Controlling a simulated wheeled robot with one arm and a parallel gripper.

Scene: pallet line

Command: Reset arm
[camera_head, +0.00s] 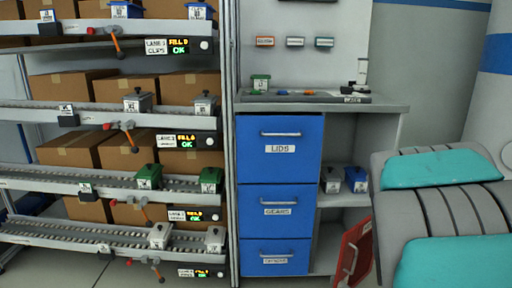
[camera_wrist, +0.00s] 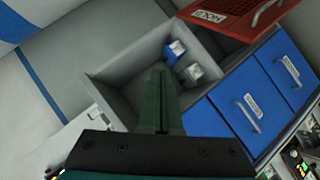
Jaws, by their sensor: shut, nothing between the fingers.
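In the wrist view my gripper (camera_wrist: 158,78) is shut. Its two dark green fingers lie together with nothing between them. The fingers point toward an open grey shelf (camera_wrist: 122,72) holding a blue bin and a grey bin, and stand apart from both bins as far as I can tell. In the head view large grey and teal parts of my own arm fill the right side. The gripper itself does not show there.
A blue drawer cabinet (camera_head: 278,170) stands in the middle, its drawers closed. A red panel or bin (camera_head: 354,250) with a handle leans low beside it; it also shows in the wrist view (camera_wrist: 232,14). A rack (camera_head: 110,118) with boxes and small bins stands left.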

